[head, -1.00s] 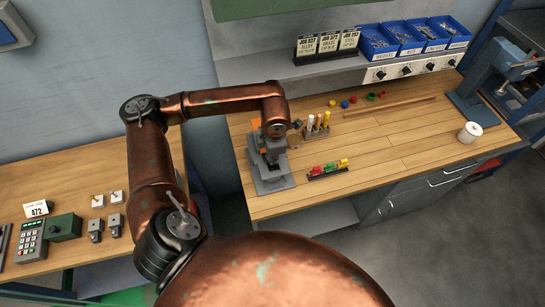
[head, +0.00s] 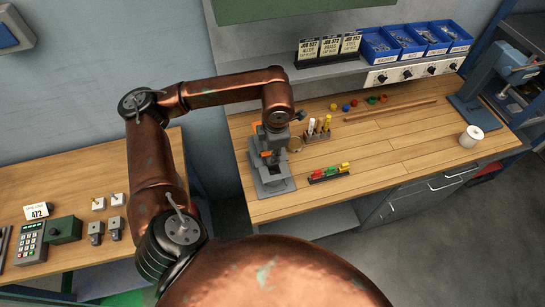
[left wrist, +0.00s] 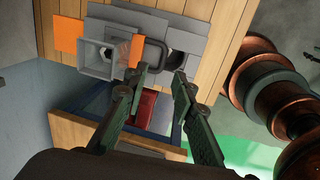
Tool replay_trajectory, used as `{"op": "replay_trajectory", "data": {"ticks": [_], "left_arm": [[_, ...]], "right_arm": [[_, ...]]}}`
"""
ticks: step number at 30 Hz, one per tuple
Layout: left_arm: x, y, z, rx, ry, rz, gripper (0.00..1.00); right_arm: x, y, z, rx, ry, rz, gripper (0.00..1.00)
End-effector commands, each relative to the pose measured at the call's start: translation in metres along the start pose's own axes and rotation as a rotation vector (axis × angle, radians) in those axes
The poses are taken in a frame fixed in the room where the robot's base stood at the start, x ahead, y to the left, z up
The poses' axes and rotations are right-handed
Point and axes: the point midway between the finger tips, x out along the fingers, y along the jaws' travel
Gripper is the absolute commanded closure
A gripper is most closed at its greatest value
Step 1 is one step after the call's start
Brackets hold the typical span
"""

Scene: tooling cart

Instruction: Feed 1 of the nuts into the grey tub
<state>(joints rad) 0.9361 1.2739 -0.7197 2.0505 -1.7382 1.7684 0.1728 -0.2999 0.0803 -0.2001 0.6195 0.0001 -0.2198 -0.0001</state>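My left gripper (left wrist: 160,76) shows in the left wrist view with its two dark green fingers apart and nothing visible held between them. It is over a grey machine with orange parts (head: 271,182). In the wrist view a square grey funnel-like opening (left wrist: 97,52) and a dark-rimmed grey receptacle (left wrist: 153,52) are just beyond the fingertips; I cannot tell for sure which is the grey tub. In the head view my wrist largely hides the gripper. Blue bins (head: 407,53) on the shelf hold small metal parts; I cannot make out the nuts individually. My right gripper is not in view.
A wooden block with upright bottles (head: 317,136) and a rack of coloured pieces (head: 328,174) stand right of the machine. Coloured caps (head: 346,107), a long rod (head: 390,110) and a white roll (head: 471,136) lie farther right. The bench's front middle is clear.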

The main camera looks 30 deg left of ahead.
Motion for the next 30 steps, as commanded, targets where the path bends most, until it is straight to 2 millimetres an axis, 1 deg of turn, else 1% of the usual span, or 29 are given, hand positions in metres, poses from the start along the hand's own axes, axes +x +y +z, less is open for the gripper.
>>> {"op": "replay_trajectory", "data": {"ticks": [1, 3, 6, 9, 14, 30], "left_arm": [[-0.011, 0.001, 0.001, 0.001, -0.002, 0.003, 0.76], [-0.024, 0.000, 0.000, 0.001, 0.000, 0.002, 0.76], [-0.038, 0.001, 0.000, 0.000, 0.000, 0.001, 0.76], [-0.047, 0.001, 0.000, -0.001, 0.001, 0.002, 0.76], [-0.051, 0.000, -0.001, -0.001, 0.003, 0.000, 0.76], [-0.051, 0.000, -0.001, -0.001, 0.002, 0.000, 0.76]], "right_arm": [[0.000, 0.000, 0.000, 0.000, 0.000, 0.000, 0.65], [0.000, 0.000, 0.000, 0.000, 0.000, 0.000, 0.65], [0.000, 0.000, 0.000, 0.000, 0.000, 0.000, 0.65], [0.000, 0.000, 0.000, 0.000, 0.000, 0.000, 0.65], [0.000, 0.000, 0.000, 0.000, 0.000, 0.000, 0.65], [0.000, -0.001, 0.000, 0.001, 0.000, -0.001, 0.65]]}}
